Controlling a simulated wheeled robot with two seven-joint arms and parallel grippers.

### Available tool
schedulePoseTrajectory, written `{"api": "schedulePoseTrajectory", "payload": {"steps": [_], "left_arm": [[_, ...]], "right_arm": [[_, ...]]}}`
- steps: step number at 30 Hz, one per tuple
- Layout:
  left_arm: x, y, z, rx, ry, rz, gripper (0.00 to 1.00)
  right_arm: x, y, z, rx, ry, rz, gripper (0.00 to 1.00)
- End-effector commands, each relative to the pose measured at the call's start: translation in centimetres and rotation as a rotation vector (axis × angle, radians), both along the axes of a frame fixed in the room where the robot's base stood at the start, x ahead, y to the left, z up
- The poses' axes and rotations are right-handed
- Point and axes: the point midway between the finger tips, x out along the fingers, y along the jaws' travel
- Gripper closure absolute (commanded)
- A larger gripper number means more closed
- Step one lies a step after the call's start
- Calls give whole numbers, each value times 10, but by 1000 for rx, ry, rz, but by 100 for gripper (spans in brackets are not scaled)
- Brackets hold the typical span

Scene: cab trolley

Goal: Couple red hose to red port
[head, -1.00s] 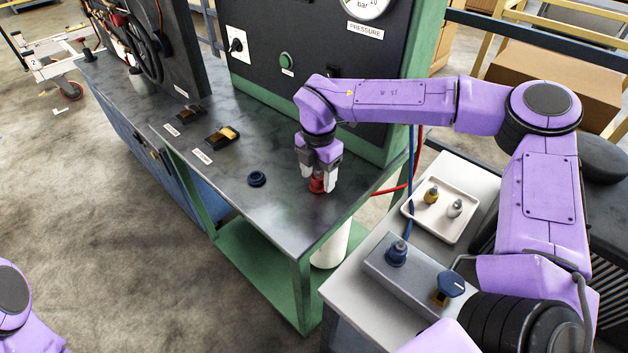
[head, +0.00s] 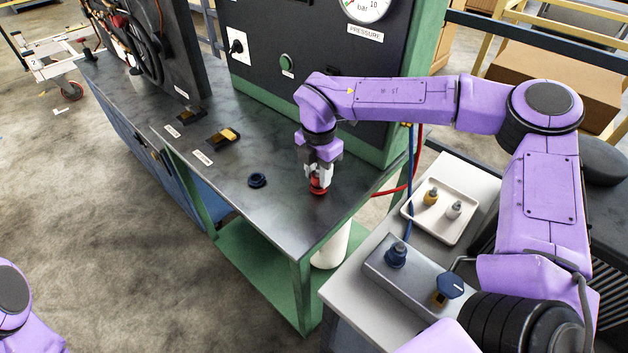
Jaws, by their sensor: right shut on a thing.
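My right gripper (head: 319,176) is pointed down over the front right of the dark bench top, with its fingers shut on a red fitting (head: 319,188). The red fitting is low at the bench surface. The fingers hide much of it, so I cannot tell the hose coupling from the red port or whether they are joined. The red hose (head: 416,165) hangs beside the green panel post and curves to the bench's right edge, where it passes out of sight. My left gripper is not in view.
On the white side table, a grey block (head: 411,275) holds a blue hose fitting (head: 396,254) and a blue knob (head: 450,284). A tray (head: 465,222) holds two small fittings. The bench front is clear.

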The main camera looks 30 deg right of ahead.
Motion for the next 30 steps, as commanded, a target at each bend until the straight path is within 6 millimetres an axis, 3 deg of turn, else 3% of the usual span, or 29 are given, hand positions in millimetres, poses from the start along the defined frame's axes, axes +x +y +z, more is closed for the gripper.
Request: {"api": "schedulePoseTrajectory", "payload": {"steps": [30], "left_arm": [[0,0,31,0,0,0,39]], "right_arm": [[0,0,43,1,1,1,100]]}}
